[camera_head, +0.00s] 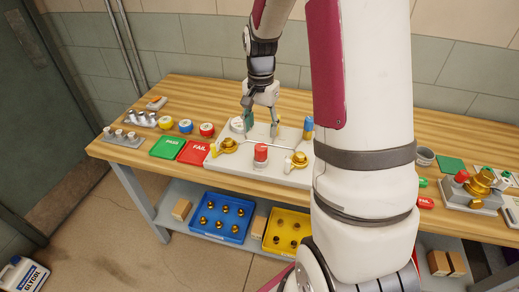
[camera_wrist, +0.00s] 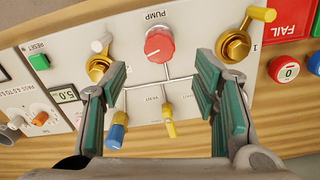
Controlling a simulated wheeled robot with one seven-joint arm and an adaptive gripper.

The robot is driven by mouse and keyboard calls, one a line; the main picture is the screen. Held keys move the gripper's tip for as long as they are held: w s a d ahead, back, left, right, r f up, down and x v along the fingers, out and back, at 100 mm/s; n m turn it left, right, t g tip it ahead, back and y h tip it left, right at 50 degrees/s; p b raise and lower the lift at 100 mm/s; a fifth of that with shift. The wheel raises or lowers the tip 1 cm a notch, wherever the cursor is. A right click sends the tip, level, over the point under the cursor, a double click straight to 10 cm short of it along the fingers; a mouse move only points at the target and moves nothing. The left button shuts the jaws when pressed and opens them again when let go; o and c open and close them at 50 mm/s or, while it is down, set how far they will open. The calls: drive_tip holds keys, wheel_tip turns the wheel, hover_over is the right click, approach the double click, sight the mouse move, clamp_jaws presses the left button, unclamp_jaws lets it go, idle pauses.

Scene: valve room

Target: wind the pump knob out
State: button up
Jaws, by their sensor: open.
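The pump knob (camera_wrist: 159,45) is a round red knob under the word PUMP on a pale panel (camera_wrist: 133,28). In the head view the red knob (camera_head: 261,153) stands up near the front middle of the same panel. My gripper (camera_wrist: 162,78) is open and empty, its two green-padded fingers spread apart with the knob ahead of the gap between them. In the head view my gripper (camera_head: 260,130) points down over the panel, behind the knob. The knob appears untouched and fully visible in the wrist view.
A blue valve handle (camera_wrist: 116,132) and a yellow one (camera_wrist: 169,127) lie nearer the fingers. Green PASS (camera_head: 168,147) and red FAIL (camera_head: 195,151) mats lie left of the panel.

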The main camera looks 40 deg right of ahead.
sight(261, 147)
wheel_tip(261, 147, down, 10)
drive_tip(key=shift+r+p, duration=0.1)
drive_tip(key=shift+p, duration=0.4)
drive_tip(key=c, duration=1.2)
